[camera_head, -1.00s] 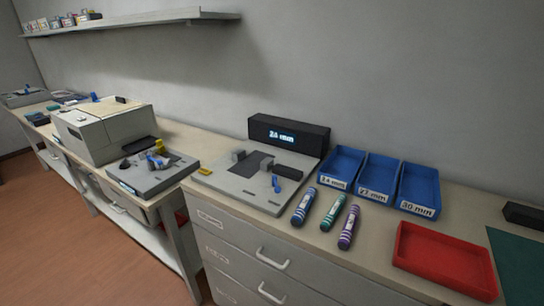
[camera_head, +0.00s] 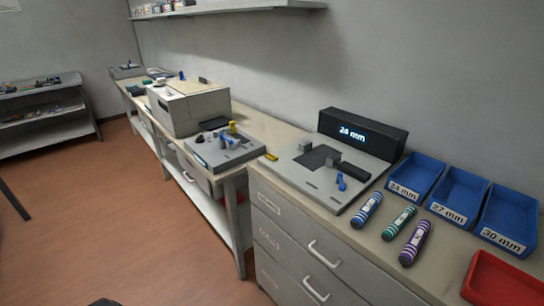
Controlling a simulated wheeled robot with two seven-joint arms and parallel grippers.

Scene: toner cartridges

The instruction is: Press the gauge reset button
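The gauge is a flat grey plate (camera_head: 318,186) on the counter with a black display box (camera_head: 362,137) at its back, lit with what looks like "24 mm". On the plate are a dark recess, a grey block (camera_head: 333,146), a black bar (camera_head: 354,171) and a small blue lever (camera_head: 341,182). A small yellow piece (camera_head: 271,157) lies at the plate's left edge; I cannot tell whether it is the reset button.
Three striped cartridges, blue (camera_head: 367,210), green (camera_head: 398,222) and purple (camera_head: 415,243), lie right of the gauge. Blue labelled bins (camera_head: 463,198) stand behind them, a red tray (camera_head: 503,280) at the lower right. Left are a grey device (camera_head: 222,152) and a printer (camera_head: 188,106). Floor is open at left.

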